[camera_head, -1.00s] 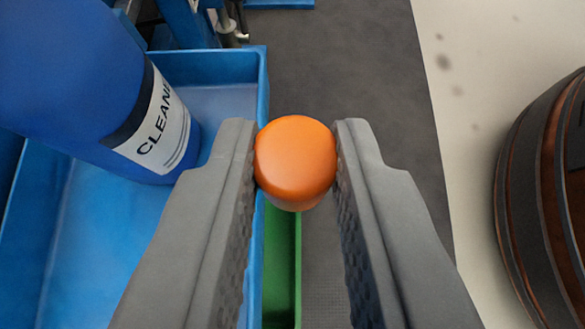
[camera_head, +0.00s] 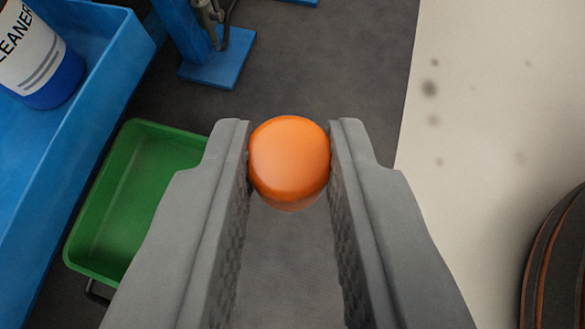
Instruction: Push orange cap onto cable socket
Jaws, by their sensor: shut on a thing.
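The orange cap (camera_head: 289,160) is held between the two grey fingers of my gripper (camera_head: 289,165), near their tips. My gripper is shut on it, and the cap's rounded top faces the camera. Below the cap I see dark grey floor. I cannot make out a cable socket for certain. A metal fitting with a dark cable (camera_head: 212,14) shows at the top, by a blue stand (camera_head: 217,60), partly cut off by the picture edge.
A green bin (camera_head: 130,190) lies left of my gripper. A blue tray (camera_head: 105,80) with a blue cleaner bottle (camera_head: 50,85) is at the far left. A dark round object (camera_head: 560,265) is at the lower right on pale floor (camera_head: 480,130). Grey floor (camera_head: 340,60) ahead is clear.

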